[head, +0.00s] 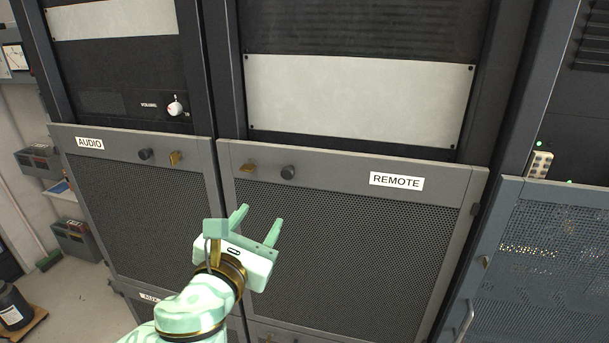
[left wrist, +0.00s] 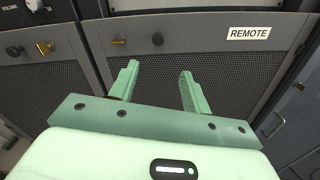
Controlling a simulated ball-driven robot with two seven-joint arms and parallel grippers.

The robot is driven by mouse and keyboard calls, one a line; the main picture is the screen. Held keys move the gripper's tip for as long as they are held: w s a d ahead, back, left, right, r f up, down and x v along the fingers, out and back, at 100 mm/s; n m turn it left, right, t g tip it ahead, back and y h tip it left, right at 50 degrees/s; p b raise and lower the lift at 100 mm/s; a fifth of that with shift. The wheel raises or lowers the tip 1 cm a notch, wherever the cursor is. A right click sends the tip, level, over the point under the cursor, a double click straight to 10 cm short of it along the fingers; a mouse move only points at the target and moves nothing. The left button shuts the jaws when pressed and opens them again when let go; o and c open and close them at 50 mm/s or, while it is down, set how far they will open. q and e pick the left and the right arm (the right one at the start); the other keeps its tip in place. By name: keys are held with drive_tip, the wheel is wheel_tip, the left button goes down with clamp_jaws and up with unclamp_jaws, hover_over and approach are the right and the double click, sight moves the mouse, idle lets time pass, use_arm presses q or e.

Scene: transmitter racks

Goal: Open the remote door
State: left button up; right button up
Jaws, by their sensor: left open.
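The remote door (head: 345,235) is a grey framed mesh door with a white REMOTE label (head: 396,181). It appears shut. Near its upper left corner are a brass latch (head: 248,167) and a round black knob (head: 288,172). In the left wrist view the door's latch (left wrist: 119,40), knob (left wrist: 157,39) and label (left wrist: 249,32) show beyond the fingers. My left gripper (head: 256,226) is open and empty, in front of the door's left part and below the latch and knob. Its two green fingers (left wrist: 160,85) point toward the door. My right gripper is not in view.
The audio door (head: 140,215) stands to the left with its own knob (head: 145,154) and brass latch (head: 176,158). A blue-grey mesh door (head: 545,265) is at the right. Bins (head: 75,238) and a dark container (head: 12,305) stand at the far left.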

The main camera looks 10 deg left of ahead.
sight(286, 175)
use_arm(q)
drive_tip(key=w+p, duration=0.1)
drive_tip(key=w, duration=1.5)
drive_tip(key=shift+w+d+f, duration=0.1)
drive_tip(key=shift+w, duration=0.2)
clamp_jaws()
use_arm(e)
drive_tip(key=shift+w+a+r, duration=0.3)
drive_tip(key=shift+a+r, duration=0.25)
